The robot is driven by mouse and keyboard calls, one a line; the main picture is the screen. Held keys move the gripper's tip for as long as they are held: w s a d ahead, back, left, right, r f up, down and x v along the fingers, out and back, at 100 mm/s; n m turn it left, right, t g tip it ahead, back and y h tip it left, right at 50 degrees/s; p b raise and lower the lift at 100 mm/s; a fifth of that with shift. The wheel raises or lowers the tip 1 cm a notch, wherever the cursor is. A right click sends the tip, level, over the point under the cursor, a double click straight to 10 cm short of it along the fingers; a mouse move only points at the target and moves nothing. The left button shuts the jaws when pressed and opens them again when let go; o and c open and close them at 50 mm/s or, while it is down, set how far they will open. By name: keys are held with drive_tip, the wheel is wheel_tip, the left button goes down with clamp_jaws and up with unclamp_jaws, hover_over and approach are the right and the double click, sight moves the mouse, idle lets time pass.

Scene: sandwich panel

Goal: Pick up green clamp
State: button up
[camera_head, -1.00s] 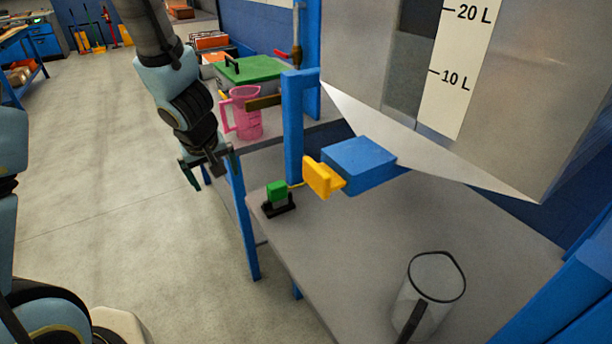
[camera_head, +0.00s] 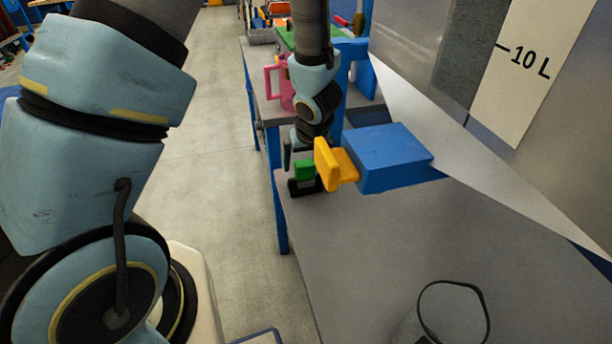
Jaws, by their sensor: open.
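The green clamp (camera_head: 304,171) is a small green block on a black base (camera_head: 303,187). It stands at the left edge of the grey table (camera_head: 420,240), just left of a yellow handle. My gripper (camera_head: 300,154) points down right at the clamp, seeming just above or behind it. It is open; one dark finger shows at the clamp's left, and the other is hidden behind the yellow handle. I cannot tell whether the fingers touch the clamp.
The yellow handle (camera_head: 330,165) and blue block (camera_head: 390,157) stand close to my gripper's right. A clear jug (camera_head: 450,315) stands at the front. A pink jug (camera_head: 280,85) is behind my arm.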

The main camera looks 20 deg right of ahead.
sight(304, 169)
drive_tip(key=b+x, duration=0.2)
drive_tip(key=x, duration=0.3)
drive_tip(key=shift+d+f, duration=0.1)
clamp_jaws()
idle(0.7)
wheel_tip(304, 169, up, 10)
drive_tip(key=p, duration=0.7)
